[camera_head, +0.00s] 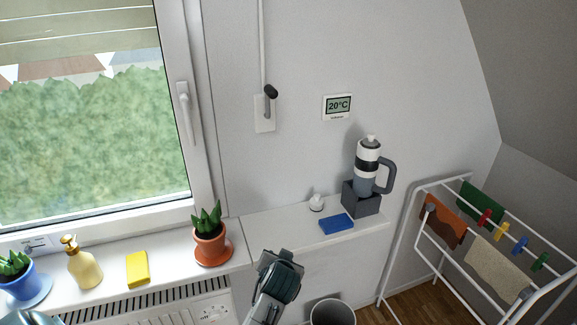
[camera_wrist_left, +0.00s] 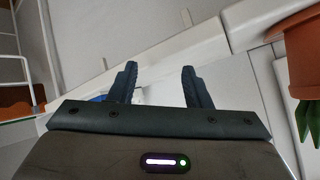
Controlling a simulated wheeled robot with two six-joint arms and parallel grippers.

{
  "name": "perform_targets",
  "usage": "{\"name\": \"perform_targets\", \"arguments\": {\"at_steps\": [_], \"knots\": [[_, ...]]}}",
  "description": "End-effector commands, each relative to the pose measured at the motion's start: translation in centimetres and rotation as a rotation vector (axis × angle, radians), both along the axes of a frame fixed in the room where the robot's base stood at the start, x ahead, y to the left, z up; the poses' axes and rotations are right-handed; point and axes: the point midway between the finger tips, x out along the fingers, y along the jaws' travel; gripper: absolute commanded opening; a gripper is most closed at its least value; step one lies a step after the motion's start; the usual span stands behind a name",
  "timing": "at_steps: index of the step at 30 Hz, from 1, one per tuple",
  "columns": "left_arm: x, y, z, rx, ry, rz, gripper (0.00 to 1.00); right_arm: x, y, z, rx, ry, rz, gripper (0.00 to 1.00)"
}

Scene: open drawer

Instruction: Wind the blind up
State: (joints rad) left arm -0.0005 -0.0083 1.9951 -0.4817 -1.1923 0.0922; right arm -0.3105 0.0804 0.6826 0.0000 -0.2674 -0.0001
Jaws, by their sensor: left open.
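The blind (camera_head: 80,30) hangs over the top part of the window, its slats lowered partway. To the right of the window, a crank (camera_head: 268,104) with a dark knob is mounted on a white wall plate (camera_head: 264,126). A thin white rod (camera_head: 262,45) runs up the wall above it. My left gripper (camera_head: 279,262) is low in front of the ledge, well below the crank and apart from it. In the left wrist view its two dark fingers (camera_wrist_left: 160,78) are spread with nothing held between them. The crank does not show in that view. My right gripper is not seen.
A potted plant (camera_head: 212,244) stands on the sill just left of my gripper. A blue sponge (camera_head: 336,224) and a grey holder with a flask (camera_head: 367,172) sit on the ledge. A drying rack (camera_head: 415,240) stands right.

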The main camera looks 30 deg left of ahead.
Motion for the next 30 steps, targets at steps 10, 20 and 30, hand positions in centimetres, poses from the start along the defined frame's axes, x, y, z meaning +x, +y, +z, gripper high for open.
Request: {"name": "perform_targets", "arguments": {"at_steps": [10, 20, 30], "knots": [[7.3, 1.5, 20.7, 0.12, -0.345, 0.166, 0.44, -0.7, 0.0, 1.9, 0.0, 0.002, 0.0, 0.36], [7.5, 2.8, 39.3, 0.196, -0.649, 0.362, 0.44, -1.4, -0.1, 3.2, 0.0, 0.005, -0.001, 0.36], [8.6, 4.7, 41.3, 0.211, -0.675, 0.383, 0.44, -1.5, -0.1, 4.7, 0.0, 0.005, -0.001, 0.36]]}}
